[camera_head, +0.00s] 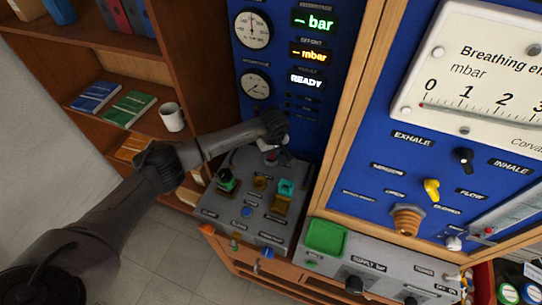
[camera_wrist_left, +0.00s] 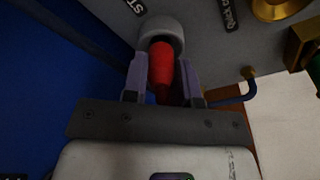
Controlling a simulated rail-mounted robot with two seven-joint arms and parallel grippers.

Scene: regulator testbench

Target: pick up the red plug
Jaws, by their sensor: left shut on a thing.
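The red plug (camera_wrist_left: 161,68) shows in the left wrist view between the two fingers of my left gripper (camera_wrist_left: 162,85), which is shut on it. The far end of the plug meets a round grey socket or cap (camera_wrist_left: 162,32) at the grey panel; I cannot tell how deep it sits there. In the head view my left gripper (camera_head: 272,154) is at the back of the grey bench panel (camera_head: 226,222), below the blue gauge panel, and mostly hides the plug. My right gripper is not in view.
Green (camera_head: 227,180) and teal (camera_head: 286,187) fittings stand on the bench panel close to my left gripper. A brass fitting (camera_wrist_left: 275,8) and a blue hook-like part (camera_wrist_left: 240,92) show in the wrist view. A white mug (camera_head: 172,117) stands on the shelf at left.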

